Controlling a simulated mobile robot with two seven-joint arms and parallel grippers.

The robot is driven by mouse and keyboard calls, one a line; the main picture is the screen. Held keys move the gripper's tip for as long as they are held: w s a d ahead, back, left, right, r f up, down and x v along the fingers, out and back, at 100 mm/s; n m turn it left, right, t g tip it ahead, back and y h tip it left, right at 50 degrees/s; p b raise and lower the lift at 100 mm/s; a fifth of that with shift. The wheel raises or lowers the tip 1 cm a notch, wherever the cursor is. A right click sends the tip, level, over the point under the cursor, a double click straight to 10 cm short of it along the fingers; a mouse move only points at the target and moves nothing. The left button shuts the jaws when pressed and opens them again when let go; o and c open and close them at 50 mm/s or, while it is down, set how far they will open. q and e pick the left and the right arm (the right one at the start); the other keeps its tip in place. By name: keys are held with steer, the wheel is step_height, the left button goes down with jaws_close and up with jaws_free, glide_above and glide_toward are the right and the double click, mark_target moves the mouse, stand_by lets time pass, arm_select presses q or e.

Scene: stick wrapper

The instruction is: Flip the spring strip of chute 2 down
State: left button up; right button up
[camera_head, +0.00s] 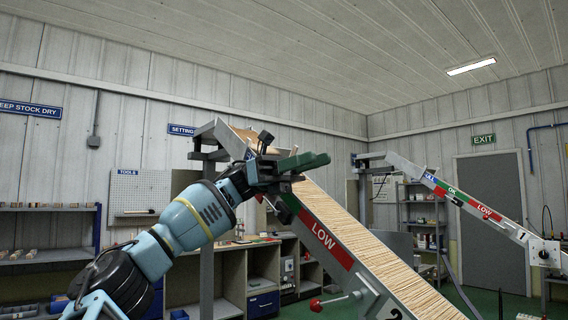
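Chute 2 (345,262) is a grey sloping channel filled with pale sticks (375,245). It runs from upper left down to lower right, with a red LOW label and a "2" near the bottom edge. My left gripper (288,164) is at the upper part of the chute, in front of its side wall. A dark green rounded piece (305,161) shows at the fingertips. I cannot tell whether it is part of the gripper or of the chute, nor whether the fingers are shut. The spring strip cannot be made out clearly. My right gripper is not in view.
A red-knobbed lever (316,305) sticks out from chute 2's lower side. Chute 1 (470,208), with OK and LOW labels, slopes down at the right. Shelves (45,235) and a workbench (235,270) stand behind. Space above the chutes is free.

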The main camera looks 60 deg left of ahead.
arm_select(q)
steer(key=shift+s+a+r+h, duration=0.2)
steer(key=shift+s+a+h, duration=0.15)
steer(key=shift+s+a, duration=0.25)
steer(key=shift+s+a+r+h, duration=0.2)
steer(key=shift+s+a+h, duration=0.15)
steer(key=shift+s+a, duration=0.15)
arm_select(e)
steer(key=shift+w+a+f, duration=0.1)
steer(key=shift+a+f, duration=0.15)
arm_select(q)
steer(key=shift+d, duration=0.1)
steer(key=shift+c, duration=0.4)
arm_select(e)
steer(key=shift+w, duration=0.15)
